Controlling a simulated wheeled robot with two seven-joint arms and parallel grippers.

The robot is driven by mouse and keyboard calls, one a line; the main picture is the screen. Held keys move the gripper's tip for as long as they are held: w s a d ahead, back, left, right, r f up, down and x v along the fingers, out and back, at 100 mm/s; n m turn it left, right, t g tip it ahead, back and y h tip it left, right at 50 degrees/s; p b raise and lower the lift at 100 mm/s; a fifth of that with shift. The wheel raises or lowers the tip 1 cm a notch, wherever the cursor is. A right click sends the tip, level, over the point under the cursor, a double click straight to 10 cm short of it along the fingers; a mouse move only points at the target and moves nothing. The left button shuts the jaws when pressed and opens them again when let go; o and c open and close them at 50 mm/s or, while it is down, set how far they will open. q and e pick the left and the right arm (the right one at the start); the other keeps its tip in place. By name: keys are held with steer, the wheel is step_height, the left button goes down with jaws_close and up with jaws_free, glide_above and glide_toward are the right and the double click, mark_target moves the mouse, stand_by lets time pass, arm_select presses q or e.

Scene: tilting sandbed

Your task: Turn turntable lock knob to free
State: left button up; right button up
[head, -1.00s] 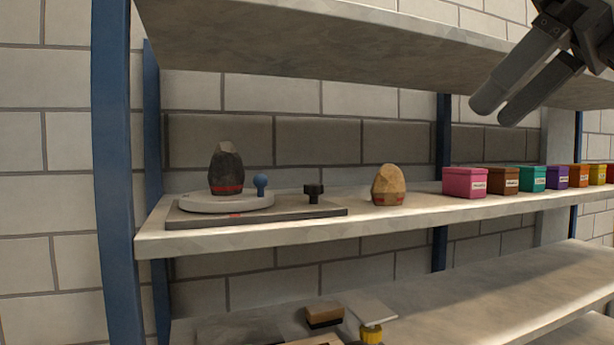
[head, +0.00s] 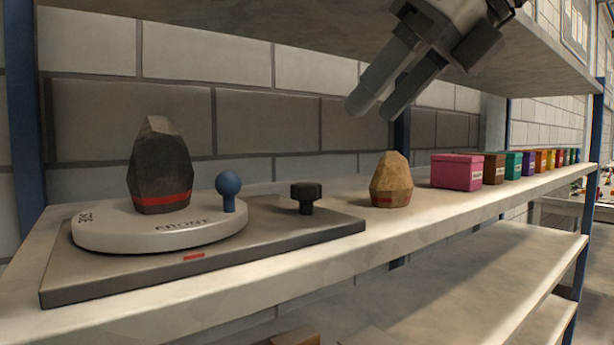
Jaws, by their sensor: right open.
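The black lock knob (head: 306,195) stands upright on the right part of the grey base plate (head: 290,238). The white round turntable (head: 160,232) sits on the left part of the plate, with "FRONT" lettering on its near edge. It carries a dark faceted stone (head: 160,168) with a red band and a blue ball-topped peg (head: 228,190). A red mark (head: 194,256) is on the plate before the turntable. My right gripper (head: 369,111) is open and empty, above and to the right of the knob, clear of it. My left gripper is not in view.
A tan faceted stone (head: 391,180) with a red band stands right of the plate. A pink box (head: 456,171), a brown box (head: 493,168) and several other coloured boxes line the shelf (head: 440,214) further right.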

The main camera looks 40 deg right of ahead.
mark_target(307, 184)
steer(key=x, duration=1.1)
steer(key=shift+w+f, duration=0.15)
steer(key=shift+w, duration=0.1)
steer(key=shift+w+f, duration=0.3)
steer(key=shift+w, duration=0.05)
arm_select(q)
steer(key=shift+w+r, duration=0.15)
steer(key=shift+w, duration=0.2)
arm_select(e)
steer(key=c, duration=1)
